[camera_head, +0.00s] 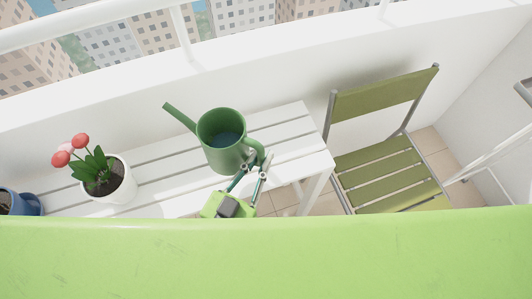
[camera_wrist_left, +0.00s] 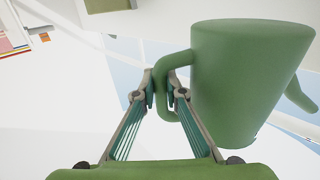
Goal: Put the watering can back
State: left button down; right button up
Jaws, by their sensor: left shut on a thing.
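The green watering can (camera_head: 218,140) is over the right part of a white slatted bench (camera_head: 290,118), its spout toward the upper left. I cannot tell whether its base touches the slats. My left gripper (camera_head: 259,166) is at the can's handle, on its near right side. In the left wrist view the can (camera_wrist_left: 240,85) fills the right half, and my left gripper (camera_wrist_left: 161,92) is shut on its handle. The fingertips sit on both sides of the handle loop. My right gripper does not show in either view.
A white pot with red flowers (camera_head: 118,184) stands on the bench to the left, with a blue pot (camera_head: 22,203) at the left edge. A green folding chair (camera_head: 385,172) stands right of the bench. A white balcony wall (camera_head: 270,75) runs behind. Bare slats lie between flowers and can.

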pick_arm(q)
jog(key=shift+w+d+f+b, duration=0.3)
jog(key=shift+w+f, duration=0.7)
jog(key=shift+f, duration=0.55)
jog(key=shift+w+d+f+b, duration=0.2)
jog(key=shift+w+d+f, duration=0.15)
jog(key=shift+w+f, duration=0.95)
jog(key=shift+w+d+f+b, duration=0.3)
jog(key=shift+w+f, duration=0.4)
jog(key=shift+f, duration=1.1)
jog(key=shift+f, duration=0.15)
jog(key=c, duration=2.2)
grip_release()
jog(key=shift+f, duration=0.1)
jog(key=shift+o, duration=0.6)
jog(key=shift+s, duration=0.1)
jog(key=v, duration=1.2)
jog(key=shift+b, duration=0.4)
